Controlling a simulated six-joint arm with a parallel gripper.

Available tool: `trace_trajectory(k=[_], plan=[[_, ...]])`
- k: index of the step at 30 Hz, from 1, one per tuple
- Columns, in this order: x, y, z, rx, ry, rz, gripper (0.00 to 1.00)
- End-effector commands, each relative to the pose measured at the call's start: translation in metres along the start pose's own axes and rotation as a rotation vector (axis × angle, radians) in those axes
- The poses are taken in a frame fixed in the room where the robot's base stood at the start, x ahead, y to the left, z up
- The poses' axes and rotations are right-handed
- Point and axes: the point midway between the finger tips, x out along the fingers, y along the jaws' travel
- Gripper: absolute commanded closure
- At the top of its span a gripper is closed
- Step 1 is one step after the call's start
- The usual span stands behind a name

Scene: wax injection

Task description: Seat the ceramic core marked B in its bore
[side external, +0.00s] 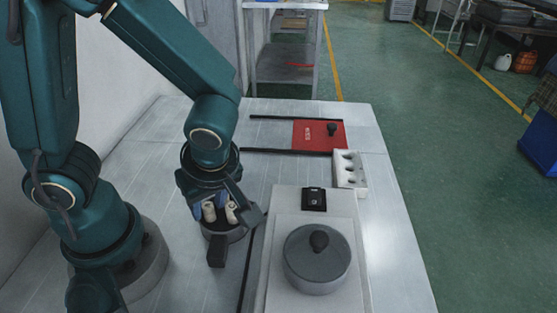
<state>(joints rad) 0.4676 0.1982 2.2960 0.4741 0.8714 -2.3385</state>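My gripper (232,232) points down over a dark round holder (238,237) on the left part of the table. One pale cream cylinder (209,212) and a second pale cylinder (231,213) stand upright at the holder, beside the fingers; they look like ceramic cores. No letter is readable on either, so I cannot tell which is B. The dark fingers look spread, but whether one touches a core is unclear. A white block (361,181) with several dark round holes stands at the right. Which opening is the bore for B cannot be told.
A pale machine bed (283,208) carries a grey round lid (300,275) with a black knob and a small black box (314,198). A red plate (310,142) with a black knob (332,129) lies between dark rails (285,151) behind. The table's far left is clear.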

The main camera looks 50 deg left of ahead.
Motion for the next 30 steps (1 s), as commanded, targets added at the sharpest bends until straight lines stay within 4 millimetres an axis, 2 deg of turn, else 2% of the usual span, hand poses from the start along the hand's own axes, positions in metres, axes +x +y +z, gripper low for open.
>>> trace_trajectory(k=[3,5,6,7,20,26,30], plan=[[0.000,0.000,0.000,0.000,0.000,0.000,0.61],[0.000,0.000,0.000,0.000,0.000,0.000,0.80],[0.000,0.000,0.000,0.000,0.000,0.000,0.95],[0.000,0.000,0.000,0.000,0.000,0.000,1.00],[-0.003,0.000,-0.001,-0.001,0.001,0.001,1.00],[-0.018,0.001,-0.007,-0.003,-0.002,0.005,1.00],[-0.040,0.001,-0.016,-0.004,-0.004,0.008,1.00]])
